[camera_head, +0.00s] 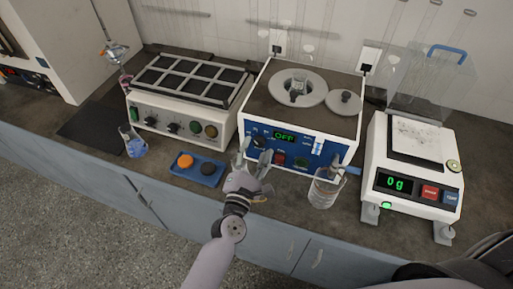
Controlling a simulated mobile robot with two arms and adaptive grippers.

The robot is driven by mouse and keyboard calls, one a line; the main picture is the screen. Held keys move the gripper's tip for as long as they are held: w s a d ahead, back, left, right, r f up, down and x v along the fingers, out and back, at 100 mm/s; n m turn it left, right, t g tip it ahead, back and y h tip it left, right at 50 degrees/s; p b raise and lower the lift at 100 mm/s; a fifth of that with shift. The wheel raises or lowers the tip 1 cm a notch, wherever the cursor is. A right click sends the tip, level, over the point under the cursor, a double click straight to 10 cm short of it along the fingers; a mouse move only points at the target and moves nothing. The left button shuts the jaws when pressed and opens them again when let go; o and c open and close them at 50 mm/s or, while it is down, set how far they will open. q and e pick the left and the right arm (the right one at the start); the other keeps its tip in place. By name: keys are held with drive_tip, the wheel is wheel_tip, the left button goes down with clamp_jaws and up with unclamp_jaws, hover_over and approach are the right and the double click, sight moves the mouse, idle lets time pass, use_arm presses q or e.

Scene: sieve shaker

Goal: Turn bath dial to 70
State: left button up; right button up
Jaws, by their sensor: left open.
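The water bath (304,122) is a white box with a dark top, round lids and a blue front panel, at the back centre. Its display (284,136) reads OFF in green. A dark dial (259,141) sits at the left of the panel, and a red switch (279,158) is lower down. My left gripper (254,159) is open in front of the panel's left part, just below the dial, with fingers spread and pointing toward it. Nothing is seen between the fingers. I cannot tell whether they touch the panel. My right gripper is out of view.
A glass beaker (323,190) stands right of my gripper, near the bath's front.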

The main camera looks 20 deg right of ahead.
use_arm(q)
drive_tip(key=v, duration=1)
drive_tip(key=shift+s+a, duration=0.2)
drive_tip(key=shift+s, duration=0.15)
drive_tip(key=shift+f, duration=0.1)
